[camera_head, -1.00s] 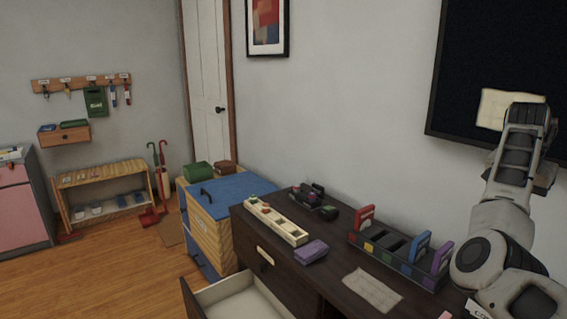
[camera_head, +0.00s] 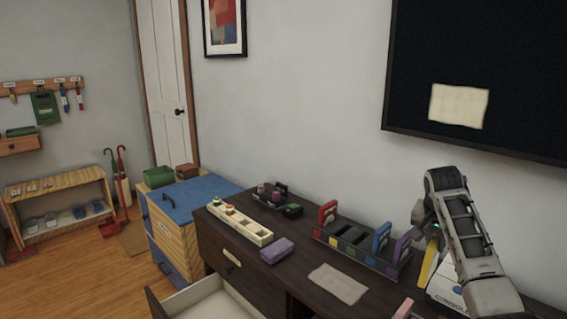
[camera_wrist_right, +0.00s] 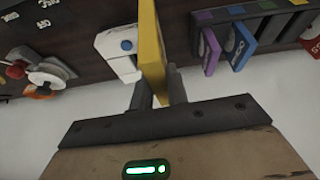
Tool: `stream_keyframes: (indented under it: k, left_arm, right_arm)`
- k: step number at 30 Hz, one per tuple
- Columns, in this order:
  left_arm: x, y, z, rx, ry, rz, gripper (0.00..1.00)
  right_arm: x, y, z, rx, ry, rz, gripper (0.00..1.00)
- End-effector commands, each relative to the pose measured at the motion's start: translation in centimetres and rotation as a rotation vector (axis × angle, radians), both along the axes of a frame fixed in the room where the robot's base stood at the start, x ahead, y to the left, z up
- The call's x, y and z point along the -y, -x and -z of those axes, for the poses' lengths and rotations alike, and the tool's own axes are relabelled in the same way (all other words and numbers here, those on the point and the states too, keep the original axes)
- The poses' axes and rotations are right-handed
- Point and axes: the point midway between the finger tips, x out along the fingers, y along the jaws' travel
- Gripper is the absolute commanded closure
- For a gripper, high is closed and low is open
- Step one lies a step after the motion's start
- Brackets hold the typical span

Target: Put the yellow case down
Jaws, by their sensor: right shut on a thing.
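The yellow case (camera_head: 428,262) is upright and edge-on between the fingers of my right gripper (camera_head: 428,236), at the right end of the dark desk. The wrist view shows the yellow case (camera_wrist_right: 152,45) held between the two fingers of the right gripper (camera_wrist_right: 158,90). Whether its lower edge touches the desk cannot be told. The rack (camera_head: 352,257) stands to its left, with a red case (camera_head: 327,213), a blue case (camera_head: 381,240) and a purple case (camera_head: 402,248) upright in it; some dark slots between show no case. My left gripper is out of view.
A white device (camera_wrist_right: 118,52) stands close beside the yellow case. A paper sheet (camera_head: 338,284), purple block (camera_head: 263,250) and white tray (camera_head: 240,225) lie on the desk. An open drawer (camera_head: 212,300) juts out in front. A dark screen (camera_head: 500,70) hangs above.

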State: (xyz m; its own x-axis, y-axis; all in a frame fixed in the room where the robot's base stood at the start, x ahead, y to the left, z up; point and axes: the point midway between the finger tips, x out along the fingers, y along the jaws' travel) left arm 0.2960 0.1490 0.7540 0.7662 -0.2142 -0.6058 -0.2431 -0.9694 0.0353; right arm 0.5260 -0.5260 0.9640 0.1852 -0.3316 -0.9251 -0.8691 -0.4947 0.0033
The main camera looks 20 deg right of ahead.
Motion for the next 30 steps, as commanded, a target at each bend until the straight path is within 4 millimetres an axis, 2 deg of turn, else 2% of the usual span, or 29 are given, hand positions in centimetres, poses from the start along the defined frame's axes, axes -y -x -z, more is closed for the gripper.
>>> stream_keyframes:
  k: [1, 6, 14, 17, 19, 23, 30]
  left_arm:
    - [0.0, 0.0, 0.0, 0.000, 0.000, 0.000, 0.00]
    - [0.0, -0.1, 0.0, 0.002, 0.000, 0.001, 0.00]
    - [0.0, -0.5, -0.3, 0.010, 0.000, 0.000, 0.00]
    - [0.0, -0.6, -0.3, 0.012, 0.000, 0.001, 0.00]
    - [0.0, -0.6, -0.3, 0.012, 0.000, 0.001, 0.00]
    - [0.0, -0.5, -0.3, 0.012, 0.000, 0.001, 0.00]
    - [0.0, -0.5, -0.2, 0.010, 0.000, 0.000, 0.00]
  right_arm:
    - [-2.2, -0.6, 0.8, -0.002, 0.006, -0.016, 1.00]
    - [-8.1, -1.9, 1.3, 0.004, 0.004, -0.038, 1.00]
    - [-14.5, -2.4, 0.0, 0.007, 0.004, -0.074, 1.00]
    - [-16.0, -2.3, -2.0, 0.011, 0.006, -0.156, 1.00]
    - [-17.6, -2.0, -3.2, 0.009, 0.005, -0.266, 1.00]
    - [-21.3, -0.5, -4.4, 0.006, 0.004, -0.456, 1.00]
    - [-28.3, 4.3, -4.4, 0.002, 0.001, -0.777, 1.00]
